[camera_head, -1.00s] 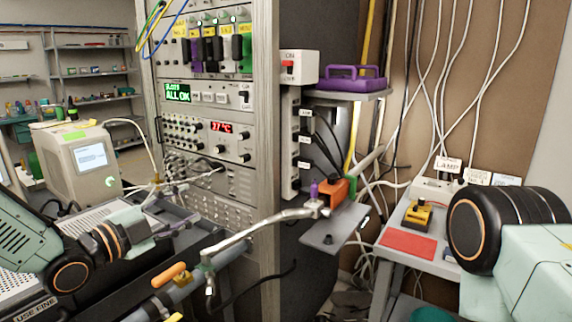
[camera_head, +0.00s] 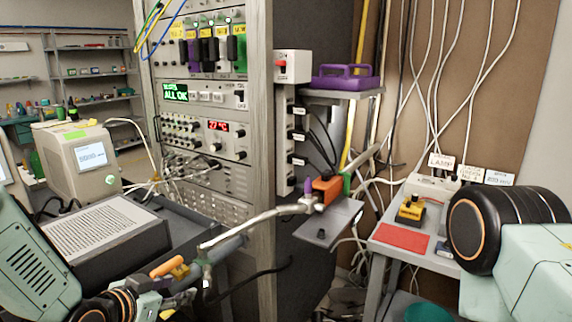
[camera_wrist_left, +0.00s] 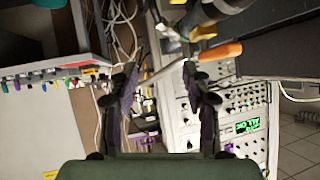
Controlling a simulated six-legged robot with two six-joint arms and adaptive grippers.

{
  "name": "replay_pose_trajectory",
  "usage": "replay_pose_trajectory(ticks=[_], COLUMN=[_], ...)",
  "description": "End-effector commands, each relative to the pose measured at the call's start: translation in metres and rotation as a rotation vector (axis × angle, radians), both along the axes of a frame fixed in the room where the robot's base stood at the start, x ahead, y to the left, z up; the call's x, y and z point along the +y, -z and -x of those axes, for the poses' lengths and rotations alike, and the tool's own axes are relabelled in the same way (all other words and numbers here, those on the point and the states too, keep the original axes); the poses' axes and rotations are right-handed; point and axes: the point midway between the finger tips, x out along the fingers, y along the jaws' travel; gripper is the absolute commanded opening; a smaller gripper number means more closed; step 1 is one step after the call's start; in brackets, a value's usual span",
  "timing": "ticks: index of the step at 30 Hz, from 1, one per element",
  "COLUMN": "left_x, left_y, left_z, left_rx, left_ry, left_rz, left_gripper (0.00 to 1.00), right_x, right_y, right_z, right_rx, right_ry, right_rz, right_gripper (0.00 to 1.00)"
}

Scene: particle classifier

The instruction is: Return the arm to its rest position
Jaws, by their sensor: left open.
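My left arm comes in at the lower left of the head view. Its gripper (camera_head: 178,300) is low, near the bottom edge, close to a grey pipe with an orange handle (camera_head: 167,268); whether they touch I cannot tell. In the left wrist view the two dark fingers (camera_wrist_left: 161,68) stand apart with nothing held between them. The orange handle (camera_wrist_left: 219,51) lies beyond and right of the fingers there.
An instrument rack (camera_head: 205,130) stands centre left. A metal pipe leads to an orange-and-purple fitting (camera_head: 326,190) above a grey plate (camera_head: 328,222). A dark box with a perforated top (camera_head: 105,232) sits left. A side table with a red mat (camera_head: 400,237) is at right.

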Motion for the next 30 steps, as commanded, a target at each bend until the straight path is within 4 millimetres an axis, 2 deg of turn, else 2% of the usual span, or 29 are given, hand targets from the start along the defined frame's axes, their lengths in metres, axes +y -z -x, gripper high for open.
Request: replay_pose_trajectory(ticks=[1, 3, 5, 9, 12, 15, 18, 21, 24, 30], left_x=[-0.002, -0.003, -0.003, -0.002, 0.0, 0.002, 0.002, 0.0, 0.0, 0.0], left_y=[0.029, 0.063, 0.089, 0.141, 0.169, 0.188, 0.2, 0.209, 0.213, 0.213], left_z=[0.023, 0.055, 0.085, 0.162, 0.222, 0.279, 0.323, 0.35, 0.36, 0.362], left_rx=[0.11, 0.249, 0.362, 0.605, 0.761, 0.89, 0.984, 1.039, 1.062, 1.065], left_ry=[-0.052, -0.136, -0.207, -0.362, -0.453, -0.504, -0.506, -0.483, -0.477, -0.477], left_rz=[0.036, 0.08, 0.106, 0.122, 0.096, 0.043, -0.014, -0.048, -0.059, -0.059], left_gripper=[0.49, 0.49, 0.49, 0.49, 0.49, 0.49, 0.49, 0.49, 0.49, 0.49], right_x=[0.0, 0.0, 0.0, 0.0, 0.0, 0.0, 0.0, 0.0, 0.0, 0.0], right_y=[0.0, 0.0, 0.0, 0.0, 0.0, 0.0, 0.0, 0.0, 0.0, 0.0], right_z=[0.0, 0.0, 0.0, 0.0, 0.0, 0.0, 0.0, 0.0, 0.0, 0.0], right_rx=[0.0, 0.001, 0.001, 0.001, 0.001, 0.001, 0.001, 0.001, 0.001, 0.001], right_ry=[0.0, 0.0, 0.0, 0.0, 0.0, 0.0, 0.0, 0.0, 0.0, 0.0], right_rz=[0.0, 0.0, 0.0, 0.0, 0.0, 0.0, 0.0, 0.0, 0.0, 0.0], right_gripper=[0.4, 0.4, 0.4, 0.4, 0.4, 0.4, 0.4, 0.4, 0.4, 0.4])
